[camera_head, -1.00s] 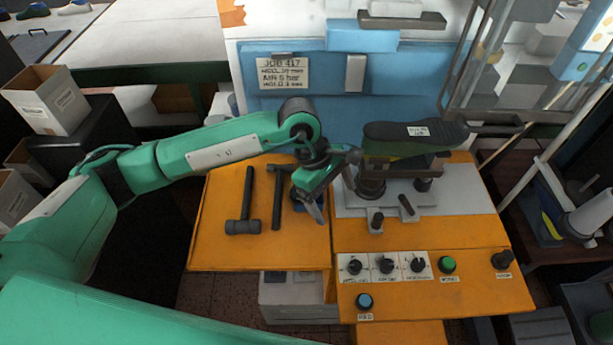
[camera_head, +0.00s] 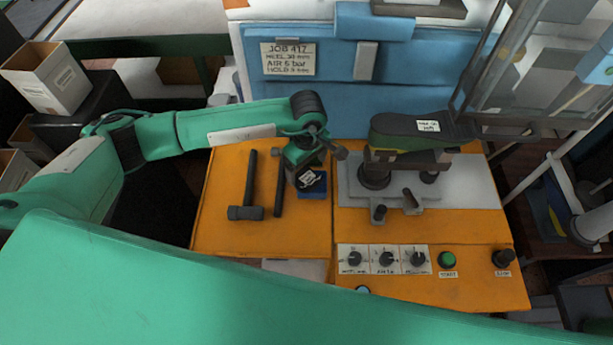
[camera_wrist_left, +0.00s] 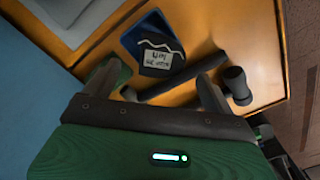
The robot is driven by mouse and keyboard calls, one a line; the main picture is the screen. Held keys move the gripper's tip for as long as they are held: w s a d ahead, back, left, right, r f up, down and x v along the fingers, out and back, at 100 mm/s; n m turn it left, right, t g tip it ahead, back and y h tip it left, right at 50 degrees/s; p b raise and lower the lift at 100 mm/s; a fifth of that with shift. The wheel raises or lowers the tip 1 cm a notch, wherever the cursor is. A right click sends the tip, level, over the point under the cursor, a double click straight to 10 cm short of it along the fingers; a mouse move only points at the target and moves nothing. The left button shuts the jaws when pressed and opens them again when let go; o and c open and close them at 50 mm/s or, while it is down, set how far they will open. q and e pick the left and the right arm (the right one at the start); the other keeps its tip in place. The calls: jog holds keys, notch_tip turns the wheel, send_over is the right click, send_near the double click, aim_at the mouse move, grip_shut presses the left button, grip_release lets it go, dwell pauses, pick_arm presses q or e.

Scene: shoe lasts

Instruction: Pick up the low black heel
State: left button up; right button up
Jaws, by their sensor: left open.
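The low black heel (camera_wrist_left: 160,62) is a small dark piece with a white label and lies on a blue tray (camera_wrist_left: 138,32) in the left wrist view. In the head view the heel (camera_head: 308,181) shows just below my left gripper (camera_head: 304,164), on the blue tray (camera_head: 317,191). My left gripper points down over the orange bench and is open. In the left wrist view the heel shows ahead, between the spread fingers of the gripper (camera_wrist_left: 163,72); contact cannot be told. My right gripper is not in view.
Two hammers, one (camera_head: 246,211) farther left and one (camera_head: 279,190) beside the tray, lie on the orange bench (camera_head: 222,180). A press with a black shoe form (camera_head: 410,130) stands right. A blue panel (camera_head: 420,85) rises behind. Knobs (camera_head: 387,258) line the front.

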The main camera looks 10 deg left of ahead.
aim_at(306, 178)
pick_arm(q)
jog(key=f+p, duration=0.1)
jog(key=f, duration=0.1)
jog(key=f+p, duration=0.1)
jog(key=shift+s+a+f+p, duration=0.2)
jog(key=shift+f+p, duration=0.15)
jog(key=shift+p, duration=0.05)
jog(key=shift+f, duration=0.55)
jog(key=c, duration=1.2)
jog(key=shift+o, duration=0.2)
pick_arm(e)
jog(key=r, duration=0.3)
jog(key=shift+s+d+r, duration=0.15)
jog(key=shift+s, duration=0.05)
pick_arm(q)
jog(key=shift+r, duration=0.1)
